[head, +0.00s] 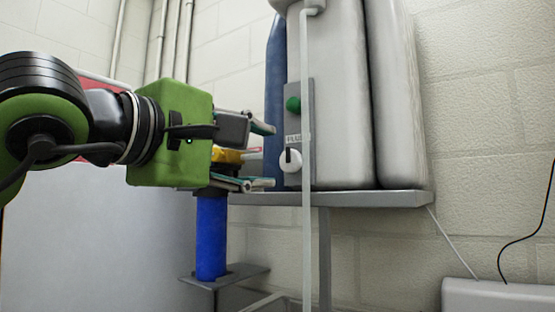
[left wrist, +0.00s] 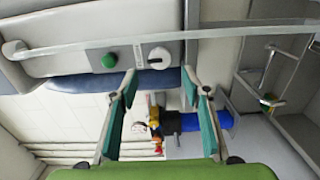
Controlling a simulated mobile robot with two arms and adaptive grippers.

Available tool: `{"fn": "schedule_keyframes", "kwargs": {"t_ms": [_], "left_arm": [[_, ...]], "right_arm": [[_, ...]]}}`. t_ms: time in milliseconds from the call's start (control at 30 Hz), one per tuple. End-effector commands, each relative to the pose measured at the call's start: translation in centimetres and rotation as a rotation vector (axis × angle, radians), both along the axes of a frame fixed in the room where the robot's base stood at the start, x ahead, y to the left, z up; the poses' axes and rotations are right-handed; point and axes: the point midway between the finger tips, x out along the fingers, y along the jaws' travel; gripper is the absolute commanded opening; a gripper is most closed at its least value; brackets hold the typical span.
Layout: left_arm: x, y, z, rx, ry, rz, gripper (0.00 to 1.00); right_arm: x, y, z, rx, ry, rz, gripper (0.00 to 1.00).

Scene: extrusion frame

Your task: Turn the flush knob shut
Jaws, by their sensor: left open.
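The flush knob (head: 291,160) is a white round knob with a dark mark, low on a grey panel (head: 306,95) in the head view. A label above it reads partly "FLU". The knob also shows in the left wrist view (left wrist: 159,57), at the top, beyond the fingertips. My left gripper (head: 268,157) is open and empty, to the left of the knob and apart from it. In the left wrist view its two teal-padded fingers (left wrist: 160,80) are spread, with the knob roughly between their directions. My right gripper is not in view.
A green button (head: 293,104) sits above the knob. A pale vertical pipe (head: 307,240) runs just right of the knob, in front of the panel. White tanks (head: 345,100) stand on a grey shelf (head: 380,198). A blue cylinder (head: 211,238) stands below my left gripper.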

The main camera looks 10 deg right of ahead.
Motion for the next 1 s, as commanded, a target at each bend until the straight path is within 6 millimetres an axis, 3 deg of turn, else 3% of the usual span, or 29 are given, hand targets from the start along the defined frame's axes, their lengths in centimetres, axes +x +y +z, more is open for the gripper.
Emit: {"fn": "schedule_keyframes", "kwargs": {"t_ms": [100, 333, 1000], "left_arm": [[-1.6, 1.7, 0.0, 0.0, -0.003, 0.001, 0.43], [-3.3, 3.3, 0.0, 0.001, 0.001, 0.0, 0.43], [-3.5, 3.5, 0.0, 0.001, 0.0, 0.0, 0.43]], "right_arm": [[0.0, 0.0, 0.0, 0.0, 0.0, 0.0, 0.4], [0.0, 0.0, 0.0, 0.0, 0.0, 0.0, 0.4], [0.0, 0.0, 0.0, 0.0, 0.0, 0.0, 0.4]]}}
